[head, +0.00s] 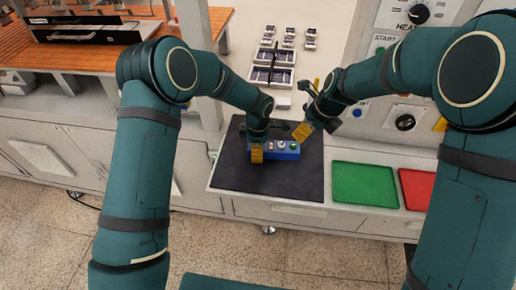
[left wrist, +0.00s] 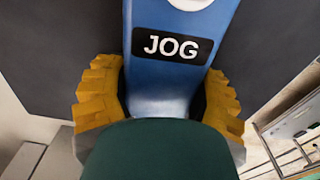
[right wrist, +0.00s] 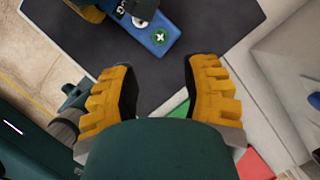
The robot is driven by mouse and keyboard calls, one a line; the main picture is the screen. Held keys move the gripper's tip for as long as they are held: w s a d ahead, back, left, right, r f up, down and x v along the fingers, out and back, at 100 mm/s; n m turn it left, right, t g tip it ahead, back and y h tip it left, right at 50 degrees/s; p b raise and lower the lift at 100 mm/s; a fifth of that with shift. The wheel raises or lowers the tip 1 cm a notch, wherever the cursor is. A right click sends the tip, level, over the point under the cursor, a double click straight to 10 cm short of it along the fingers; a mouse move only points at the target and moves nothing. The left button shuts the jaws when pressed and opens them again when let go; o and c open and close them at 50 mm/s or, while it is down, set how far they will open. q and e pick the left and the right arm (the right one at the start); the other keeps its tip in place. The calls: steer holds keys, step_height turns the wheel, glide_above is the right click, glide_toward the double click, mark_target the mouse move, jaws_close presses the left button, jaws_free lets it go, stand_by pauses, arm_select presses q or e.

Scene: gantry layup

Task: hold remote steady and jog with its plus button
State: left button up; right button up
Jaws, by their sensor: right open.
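The blue remote (head: 286,155) lies on a dark mat (head: 240,182), with round buttons along its top. My left gripper (head: 257,154) is at its left end. In the left wrist view the remote (left wrist: 165,85) with its JOG label lies between the yellow fingers, which look closed against its sides. In the right wrist view the remote's free end (right wrist: 158,47) carries a green button (right wrist: 160,37) with a white plus mark. My right gripper (head: 303,131) is open and empty, above and near the remote's right end, apart from it.
A green tray (head: 363,184) and a red tray (head: 417,188) lie right of the mat. Several small dark parts (head: 272,66) sit on the pale surface behind. A panel with a HEAT knob (head: 419,13) stands at the back right. The mat's front is clear.

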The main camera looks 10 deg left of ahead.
jaws_close()
stand_by(1.2)
